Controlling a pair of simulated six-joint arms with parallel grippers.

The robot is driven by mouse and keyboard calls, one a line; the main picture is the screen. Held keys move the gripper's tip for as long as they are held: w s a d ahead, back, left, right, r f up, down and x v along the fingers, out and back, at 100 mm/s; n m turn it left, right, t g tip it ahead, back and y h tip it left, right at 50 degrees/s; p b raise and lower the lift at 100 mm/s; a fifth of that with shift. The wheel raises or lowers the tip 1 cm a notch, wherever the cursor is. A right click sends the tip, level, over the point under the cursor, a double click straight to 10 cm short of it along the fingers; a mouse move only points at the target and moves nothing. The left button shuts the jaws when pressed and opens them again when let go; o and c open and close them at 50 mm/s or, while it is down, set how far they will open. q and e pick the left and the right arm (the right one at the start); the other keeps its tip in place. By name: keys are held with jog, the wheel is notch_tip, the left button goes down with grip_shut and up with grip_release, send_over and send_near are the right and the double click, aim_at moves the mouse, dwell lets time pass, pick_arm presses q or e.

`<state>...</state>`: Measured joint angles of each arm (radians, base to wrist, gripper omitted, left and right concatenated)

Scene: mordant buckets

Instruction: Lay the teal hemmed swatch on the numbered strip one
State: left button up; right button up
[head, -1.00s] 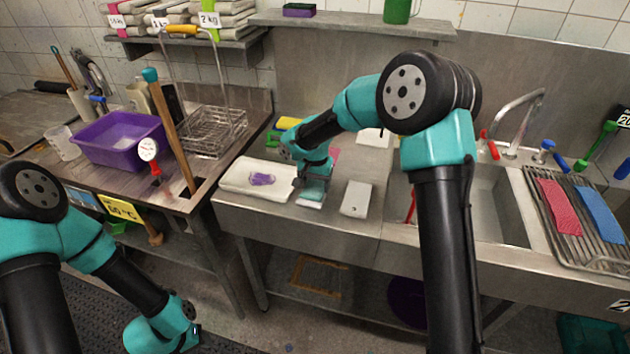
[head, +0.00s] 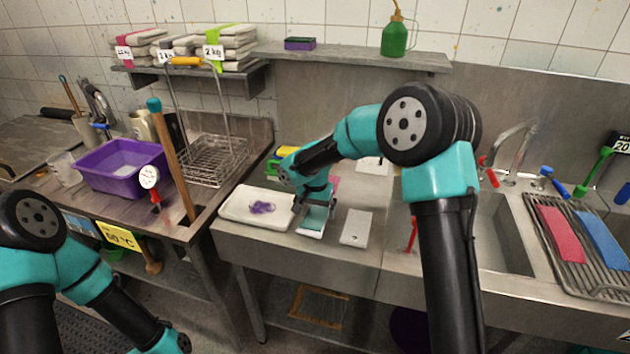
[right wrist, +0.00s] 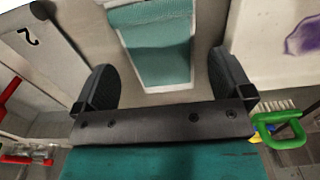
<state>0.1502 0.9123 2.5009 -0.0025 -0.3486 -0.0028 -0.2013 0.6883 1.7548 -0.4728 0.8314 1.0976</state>
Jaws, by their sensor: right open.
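The teal hemmed swatch (head: 314,217) lies on a white strip (head: 310,233) at the front of the steel counter. In the right wrist view the swatch (right wrist: 160,55) looks flat, with a pale hem band, and the white strip (right wrist: 168,87) shows around its end. Any number on this strip is hidden. My right gripper (head: 317,203) is directly above the swatch. In the right wrist view its fingers (right wrist: 165,78) are wide apart, one on each side of the swatch, with nothing between them touching. My left gripper is outside the head view; only my left arm shows.
A second white strip (head: 356,228) lies just right; the right wrist view shows it marked 2 (right wrist: 27,36). A white tray (head: 235,214) with a purple patch sits left. A green-handled brush (right wrist: 280,130) is close by. A sink (head: 505,235) is at the right.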

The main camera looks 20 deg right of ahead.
notch_tip(320, 180, up, 16)
jog(key=shift+r, duration=0.15)
dwell(0.3)
